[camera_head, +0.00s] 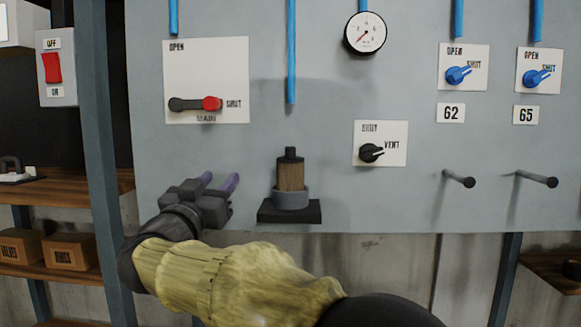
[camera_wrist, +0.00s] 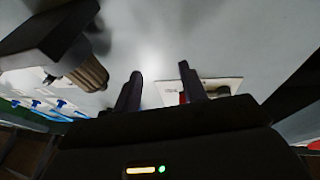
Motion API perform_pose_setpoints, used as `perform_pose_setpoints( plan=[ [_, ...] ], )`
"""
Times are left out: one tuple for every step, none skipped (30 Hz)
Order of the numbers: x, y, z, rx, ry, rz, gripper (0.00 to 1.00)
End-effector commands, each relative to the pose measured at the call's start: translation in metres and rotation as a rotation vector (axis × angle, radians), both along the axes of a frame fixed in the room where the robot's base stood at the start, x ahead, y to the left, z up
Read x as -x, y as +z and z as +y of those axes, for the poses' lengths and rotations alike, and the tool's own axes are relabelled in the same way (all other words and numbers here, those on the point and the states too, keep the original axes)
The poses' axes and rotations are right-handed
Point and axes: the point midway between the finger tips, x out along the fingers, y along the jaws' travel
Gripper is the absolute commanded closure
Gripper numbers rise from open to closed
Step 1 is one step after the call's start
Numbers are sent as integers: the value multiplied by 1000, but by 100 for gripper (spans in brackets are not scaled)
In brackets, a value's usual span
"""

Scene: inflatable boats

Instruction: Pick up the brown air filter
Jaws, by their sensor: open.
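The brown air filter (camera_head: 291,177) stands upright in a grey cup (camera_head: 291,199) on a small dark shelf (camera_head: 290,213) fixed to the grey panel. It has a black cap on top. My gripper (camera_head: 220,181), with purple fingers, is to the left of the filter at about its height, apart from it, open and empty. In the wrist view the filter (camera_wrist: 90,73) shows at the left, outside the fingers, with the dark shelf (camera_wrist: 45,35) beside it.
Above my gripper is a white plate with a red-tipped lever (camera_head: 211,103). A vent knob (camera_head: 371,152) is right of the filter. Two pegs (camera_head: 460,179) (camera_head: 537,179) stick out farther right. A blue-grey post (camera_head: 103,150) and wooden shelves (camera_head: 65,190) stand at the left.

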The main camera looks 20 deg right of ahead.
Motion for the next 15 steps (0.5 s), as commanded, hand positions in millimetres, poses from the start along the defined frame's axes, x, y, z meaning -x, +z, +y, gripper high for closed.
perform_pose_setpoints(
  plan=[
    [11, 22, 3, -31, -66, -7, 58],
    [19, 29, 2, -48, -113, -3, 58],
    [30, 38, 1, -74, -175, 11, 58],
    [39, 43, 0, -93, -221, 26, 58],
    [48, 47, 0, -112, -263, 45, 58],
    [59, 51, 0, -135, -315, 77, 58],
    [66, 53, 0, -150, -350, 102, 58],
    [73, 53, 1, -163, -379, 128, 58],
    [82, 54, 1, -178, -414, 160, 58],
    [87, 54, 1, -187, -435, 182, 58],
    [91, 54, 2, -194, -451, 201, 58],
    [96, 53, 2, -200, -467, 219, 58],
    [98, 53, 2, -205, -477, 230, 58],
    [99, 52, 2, -205, -482, 236, 58],
    [100, 52, 2, -206, -486, 240, 58]
  ],
)
